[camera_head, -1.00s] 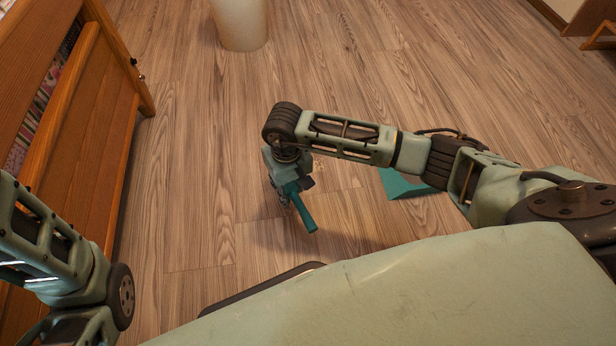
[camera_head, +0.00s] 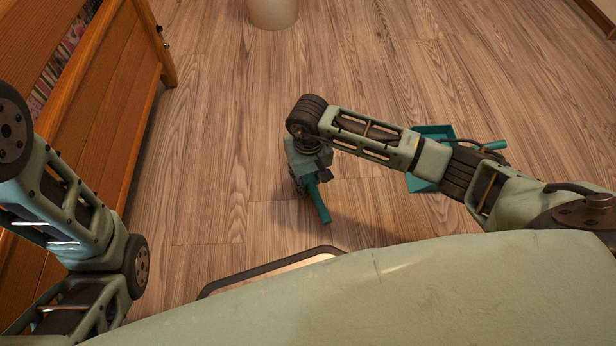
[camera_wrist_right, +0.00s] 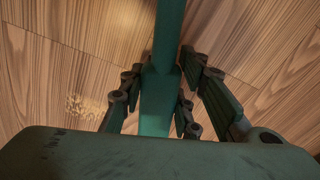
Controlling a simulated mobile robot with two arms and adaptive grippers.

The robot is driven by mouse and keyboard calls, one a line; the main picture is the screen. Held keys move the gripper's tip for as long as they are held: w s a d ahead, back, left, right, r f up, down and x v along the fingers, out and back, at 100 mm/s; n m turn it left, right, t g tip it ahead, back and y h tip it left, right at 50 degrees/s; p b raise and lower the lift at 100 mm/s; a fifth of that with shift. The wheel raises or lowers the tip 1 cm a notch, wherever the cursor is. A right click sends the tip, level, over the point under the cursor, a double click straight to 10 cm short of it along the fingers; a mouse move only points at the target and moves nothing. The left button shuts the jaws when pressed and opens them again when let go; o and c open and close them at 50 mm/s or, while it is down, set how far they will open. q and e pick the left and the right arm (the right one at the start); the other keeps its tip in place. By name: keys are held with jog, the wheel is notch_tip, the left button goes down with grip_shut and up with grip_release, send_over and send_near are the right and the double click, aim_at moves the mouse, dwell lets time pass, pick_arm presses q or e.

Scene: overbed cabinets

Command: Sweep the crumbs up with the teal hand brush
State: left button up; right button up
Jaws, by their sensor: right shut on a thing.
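The teal hand brush (camera_head: 319,201) is in my right gripper (camera_head: 305,185), its handle slanting down and to the right in the head view. In the right wrist view the right gripper (camera_wrist_right: 160,100) is shut on the brush (camera_wrist_right: 167,45), with fingers on both sides of it. A patch of pale crumbs (camera_wrist_right: 85,106) lies on the floor at the left of the wrist view. In the head view I cannot make the crumbs out. My left arm comes in at the left, but its gripper is out of view.
A teal dustpan (camera_head: 423,183) with a handle lies on the floor, partly behind my right arm. A wooden bed frame (camera_head: 110,110) runs along the left. A pale cylindrical bin (camera_head: 272,12) stands at the back. The wooden floor (camera_head: 400,65) between is clear.

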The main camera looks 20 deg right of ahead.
jog(key=shift+f+b, duration=0.55)
jog(key=shift+f, duration=0.05)
